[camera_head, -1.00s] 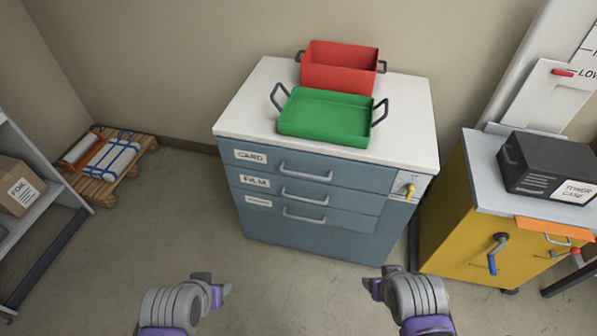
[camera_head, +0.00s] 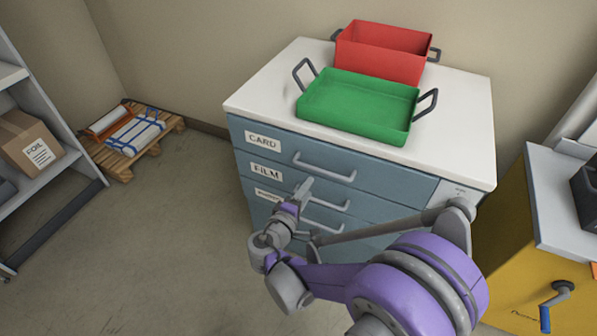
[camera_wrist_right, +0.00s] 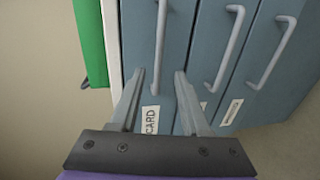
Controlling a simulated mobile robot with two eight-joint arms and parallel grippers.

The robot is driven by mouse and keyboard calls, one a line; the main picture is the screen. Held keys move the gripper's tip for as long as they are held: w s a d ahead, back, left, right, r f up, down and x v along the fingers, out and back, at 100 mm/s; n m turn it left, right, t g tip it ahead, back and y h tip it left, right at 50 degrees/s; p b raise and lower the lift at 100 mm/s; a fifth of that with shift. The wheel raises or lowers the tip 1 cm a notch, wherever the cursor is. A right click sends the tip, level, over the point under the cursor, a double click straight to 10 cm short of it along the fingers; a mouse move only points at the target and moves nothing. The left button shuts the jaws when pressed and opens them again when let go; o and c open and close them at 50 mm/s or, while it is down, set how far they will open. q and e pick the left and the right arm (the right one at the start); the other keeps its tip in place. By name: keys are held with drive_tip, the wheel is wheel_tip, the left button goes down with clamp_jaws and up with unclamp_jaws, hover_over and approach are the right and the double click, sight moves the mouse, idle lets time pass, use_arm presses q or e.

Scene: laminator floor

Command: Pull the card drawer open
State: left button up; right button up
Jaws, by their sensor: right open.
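The card drawer (camera_head: 270,155) is the top drawer of the blue cabinet and is shut flush, with a white CARD label (camera_head: 262,140). Its grey bar handle (camera_head: 324,168) also shows in the right wrist view (camera_wrist_right: 160,45). My right gripper (camera_head: 304,187) is open and empty in front of the cabinet, its tips just below the handle's left part in the head view. In the right wrist view my right gripper (camera_wrist_right: 159,75) has one finger on each side of the handle's line, near its label end. I cannot tell the remaining gap in depth. My left gripper is out of view.
A green tray (camera_head: 345,116) and a red bin (camera_head: 385,50) stand on the white cabinet top (camera_head: 260,95). The FILM drawer (camera_head: 268,172) and another drawer lie below. A yellow cabinet (camera_head: 520,250) stands at right.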

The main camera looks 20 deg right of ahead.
sight(320, 169)
drive_tip(key=b+x, duration=0.1)
drive_tip(key=x, duration=0.9)
drive_tip(key=shift+w+d, duration=0.2)
drive_tip(key=shift+w, duration=0.15)
clamp_jaws()
idle(1.0)
